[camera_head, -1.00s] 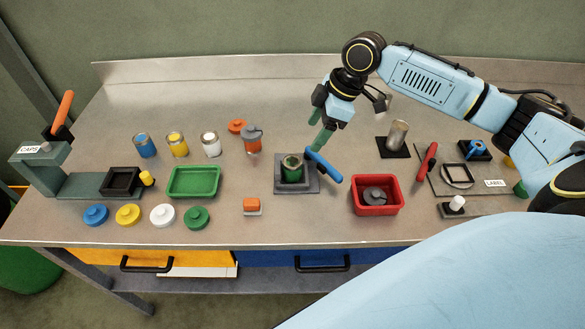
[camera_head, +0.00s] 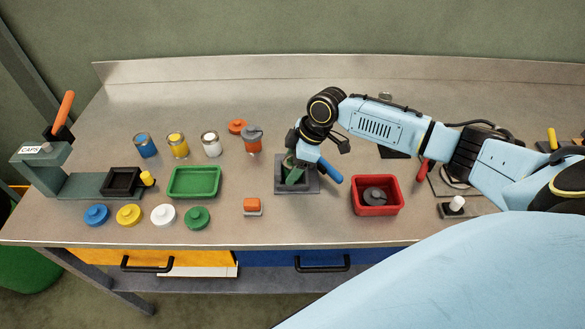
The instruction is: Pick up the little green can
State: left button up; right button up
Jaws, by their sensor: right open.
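The little green can stands in the square dark grey holder (camera_head: 311,187) at the middle of the bench. It is now almost wholly hidden by my right gripper (camera_head: 294,172). I cannot tell whether the fingers touch the can. My left gripper is not in view.
A blue lever handle (camera_head: 330,172) sticks out close to the right of my gripper. A red bin (camera_head: 377,208) stands to the right, and a green tray (camera_head: 194,195) to the left. Blue, yellow and white cans (camera_head: 211,145) stand behind the tray.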

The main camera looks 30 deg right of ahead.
jog(key=c, duration=1.1)
jog(key=shift+r, duration=0.1)
jog(key=shift+c, duration=0.2)
